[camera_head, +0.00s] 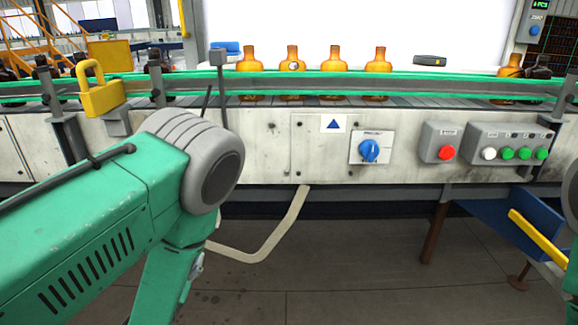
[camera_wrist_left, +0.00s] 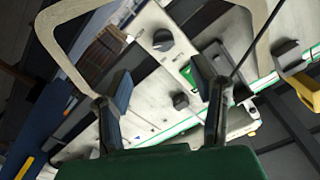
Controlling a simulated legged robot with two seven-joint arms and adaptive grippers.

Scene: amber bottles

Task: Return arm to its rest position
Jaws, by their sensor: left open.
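My left arm (camera_head: 120,215) comes in from the left in the head view, bent at a grey joint in front of the conveyor. Its gripper is hidden in that view. In the left wrist view my left gripper (camera_wrist_left: 162,88) is open, its two dark fingers wide apart with nothing between them. Amber bottles stand upright in a row on the conveyor in the head view, among them a left one (camera_head: 249,62), a middle one (camera_head: 334,62) and a right one (camera_head: 377,60). They are clear of my arm. My right gripper is out of view.
The conveyor's front panel (camera_head: 260,140) carries a blue knob (camera_head: 369,151), a red button (camera_head: 446,153) and several more buttons. A yellow padlock-shaped piece (camera_head: 99,90) is close behind my left arm. A blue chute (camera_head: 495,222) is at lower right. Bare floor (camera_head: 370,285) shows in front.

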